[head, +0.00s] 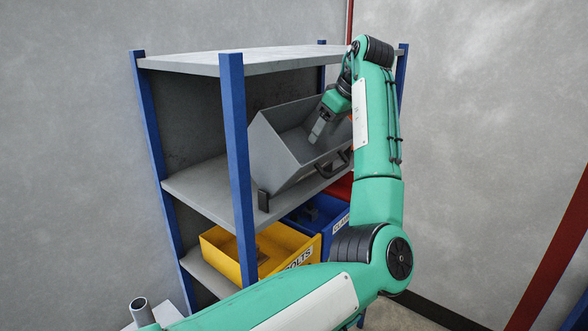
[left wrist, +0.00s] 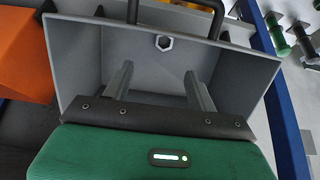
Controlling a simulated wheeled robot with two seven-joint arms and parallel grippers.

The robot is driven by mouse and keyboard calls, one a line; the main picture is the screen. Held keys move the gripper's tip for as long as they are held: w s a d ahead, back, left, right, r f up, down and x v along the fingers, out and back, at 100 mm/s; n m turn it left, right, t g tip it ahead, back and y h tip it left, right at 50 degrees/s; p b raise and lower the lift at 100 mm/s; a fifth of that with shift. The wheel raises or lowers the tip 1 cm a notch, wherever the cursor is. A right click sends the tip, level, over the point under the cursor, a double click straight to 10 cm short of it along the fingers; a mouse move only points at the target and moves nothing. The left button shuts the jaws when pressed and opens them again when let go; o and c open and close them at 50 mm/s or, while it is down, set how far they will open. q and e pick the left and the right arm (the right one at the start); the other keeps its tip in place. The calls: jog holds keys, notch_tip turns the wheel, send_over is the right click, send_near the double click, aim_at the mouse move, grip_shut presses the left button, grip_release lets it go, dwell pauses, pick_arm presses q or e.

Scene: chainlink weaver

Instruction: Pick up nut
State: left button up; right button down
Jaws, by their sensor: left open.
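The nut (left wrist: 164,43) is a small pale hexagonal ring inside a grey bin (left wrist: 100,45), near the wall with the handle in the left wrist view. The grey bin (head: 275,150) sits tilted on the middle shelf in the head view, where I cannot make out the nut. My left gripper (head: 317,133) reaches down into the bin. In the left wrist view its two fingers (left wrist: 160,72) are spread apart with nothing between them, and the nut lies beyond their tips, apart from them. My right gripper is not in view.
A blue-posted shelf rack (head: 233,130) surrounds the bin, with a top board (head: 240,62) above it. A yellow bolts bin (head: 222,247) and a blue bin (head: 328,232) stand below.

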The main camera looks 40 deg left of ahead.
pick_arm(q)
jog(key=p+x, duration=0.1)
jog(key=x, duration=0.3)
jog(key=shift+f, duration=0.3)
jog(key=shift+s+a+p+x, duration=0.1)
jog(key=shift+p+x, duration=0.45)
jog(key=shift+x, duration=0.35)
jog(key=shift+s+a+p+x, duration=0.15)
jog(key=shift+p+x, duration=0.4)
jog(key=shift+x, duration=0.3)
jog(key=p+x, duration=0.1)
jog(key=x, duration=0.2)
jog(key=shift+s+a+p, duration=0.2)
jog(key=shift+a+p, duration=0.05)
jog(key=shift+p, duration=0.1)
jog(key=shift+a+f, duration=0.15)
jog(key=shift+f, duration=0.2)
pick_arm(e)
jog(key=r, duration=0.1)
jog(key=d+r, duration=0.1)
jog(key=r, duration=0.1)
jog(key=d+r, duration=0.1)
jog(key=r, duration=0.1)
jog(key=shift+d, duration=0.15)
pick_arm(q)
jog(key=shift+c, duration=0.7)
jog(key=c, duration=1)
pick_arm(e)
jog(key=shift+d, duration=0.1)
